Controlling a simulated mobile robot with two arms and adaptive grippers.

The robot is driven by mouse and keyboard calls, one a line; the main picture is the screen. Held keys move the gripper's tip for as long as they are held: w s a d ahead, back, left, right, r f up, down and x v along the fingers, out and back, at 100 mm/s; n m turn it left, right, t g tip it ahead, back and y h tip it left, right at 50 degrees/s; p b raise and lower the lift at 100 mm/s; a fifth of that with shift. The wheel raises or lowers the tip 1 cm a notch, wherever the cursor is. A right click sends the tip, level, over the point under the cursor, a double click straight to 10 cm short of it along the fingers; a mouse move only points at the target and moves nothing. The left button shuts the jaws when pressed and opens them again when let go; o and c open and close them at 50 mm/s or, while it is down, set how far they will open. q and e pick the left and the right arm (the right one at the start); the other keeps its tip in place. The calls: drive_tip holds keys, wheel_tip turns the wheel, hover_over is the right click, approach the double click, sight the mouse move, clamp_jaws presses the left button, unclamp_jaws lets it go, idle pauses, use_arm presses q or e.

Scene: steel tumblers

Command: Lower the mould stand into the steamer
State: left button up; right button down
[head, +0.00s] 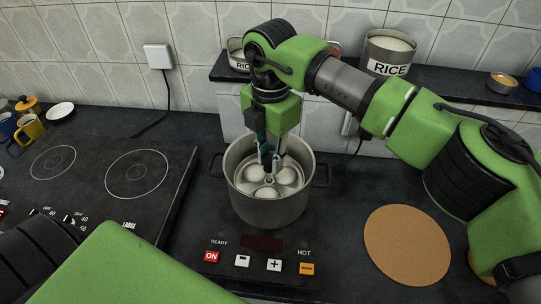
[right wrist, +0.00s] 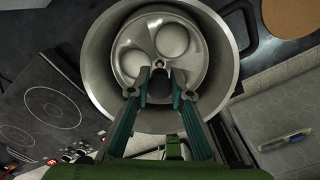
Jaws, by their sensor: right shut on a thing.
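The steamer (head: 268,212) is a steel pot with two dark side handles, standing behind a control panel. The mould stand (head: 266,193) is a steel plate with round white-looking cups and a central stem. It is inside the steamer, below the rim, and looks roughly level. My right gripper (head: 268,160) reaches down into the pot mouth from above, shut on the stem of the stand. The right wrist view shows the fingers (right wrist: 160,88) at the stem, with the stand (right wrist: 152,48) inside the pot wall (right wrist: 212,72). I cannot tell whether the stand touches the bottom. My left gripper is out of view.
A black cooktop (head: 110,180) is left of the steamer, and a round cork mat (head: 407,245) lies to the right. A rice canister (head: 388,55) stands on the back shelf (head: 440,83). Mugs (head: 30,128) are far left. My left arm fills the lower left.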

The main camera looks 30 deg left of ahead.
drive_tip(key=shift+f+b, duration=0.4)
drive_tip(key=shift+f, duration=0.15)
drive_tip(key=shift+f+b, duration=0.5)
drive_tip(key=c, duration=1.8)
unclamp_jaws()
drive_tip(key=shift+o, duration=0.2)
drive_tip(key=shift+r, duration=0.1)
wheel_tip(320, 180, up, 7)
drive_tip(key=shift+r, duration=0.2)
